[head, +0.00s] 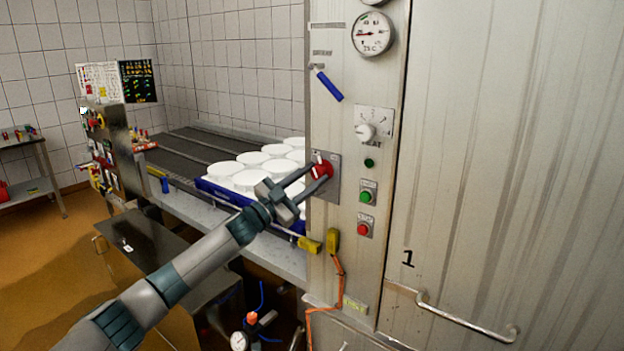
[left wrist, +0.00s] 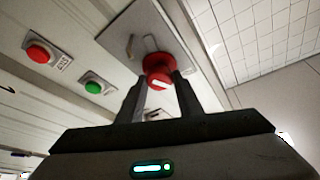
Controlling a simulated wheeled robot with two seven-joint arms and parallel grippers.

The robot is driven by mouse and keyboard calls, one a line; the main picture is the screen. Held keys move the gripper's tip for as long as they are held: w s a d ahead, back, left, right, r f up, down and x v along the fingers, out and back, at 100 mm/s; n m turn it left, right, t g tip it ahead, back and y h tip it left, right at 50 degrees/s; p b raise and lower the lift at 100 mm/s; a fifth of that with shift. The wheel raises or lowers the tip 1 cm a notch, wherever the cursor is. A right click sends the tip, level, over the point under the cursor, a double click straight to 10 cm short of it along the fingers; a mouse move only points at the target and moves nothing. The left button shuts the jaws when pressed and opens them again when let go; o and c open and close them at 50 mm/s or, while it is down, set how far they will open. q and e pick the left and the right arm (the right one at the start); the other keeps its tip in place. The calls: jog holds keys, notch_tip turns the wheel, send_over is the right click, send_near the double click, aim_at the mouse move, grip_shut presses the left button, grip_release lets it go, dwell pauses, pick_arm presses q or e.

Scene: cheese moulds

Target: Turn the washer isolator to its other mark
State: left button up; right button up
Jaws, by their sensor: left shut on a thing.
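The washer isolator is a red rotary knob (head: 321,168) on a grey square plate (head: 333,185) on the washer's front panel. My left gripper (head: 312,180) reaches it from the left and is shut on the knob. In the left wrist view the red knob (left wrist: 157,68) sits between the two fingertips (left wrist: 158,80), with a pale mark on its face. The fingers partly hide the knob, and I cannot read the marks on the plate. My right gripper is not in view.
Right of the isolator are a green button (head: 366,196), a red button (head: 364,229) and a heat dial (head: 366,131). A blue lever (head: 329,86) hangs above. White moulds (head: 252,180) sit in a blue tray left of the panel. A yellow connector (head: 333,240) hangs below.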

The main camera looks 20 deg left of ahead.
pick_arm(q)
jog(key=m, duration=0.2)
jog(key=m+g+h, duration=0.1)
jog(key=shift+r+m+g+p, duration=0.15)
jog(key=shift+m+g+p, duration=0.15)
jog(key=shift+m+p, duration=0.1)
jog(key=m, duration=0.2)
jog(key=m+g+p, duration=0.1)
jog(key=m, duration=0.1)
jog(key=shift+a+r+g+p, duration=0.1)
jog(key=shift+g+p, duration=0.2)
jog(key=m+g+p, duration=0.1)
jog(key=m+p, duration=0.1)
jog(key=m+g+p, duration=0.1)
jog(key=m+p, duration=0.1)
jog(key=m, duration=0.1)
jog(key=shift+r+y, duration=0.15)
jog(key=shift+y, duration=0.15)
jog(key=shift+m+g+y+p, duration=0.3)
jog(key=shift+m+y+p, duration=0.2)
jog(key=shift+m+p, duration=0.6)
jog(key=shift+f+m, duration=0.2)
jog(key=shift+m, duration=0.1)
jog(key=o, duration=1)
jog(key=shift+o, duration=0.2)
jog(key=shift+r, duration=0.1)
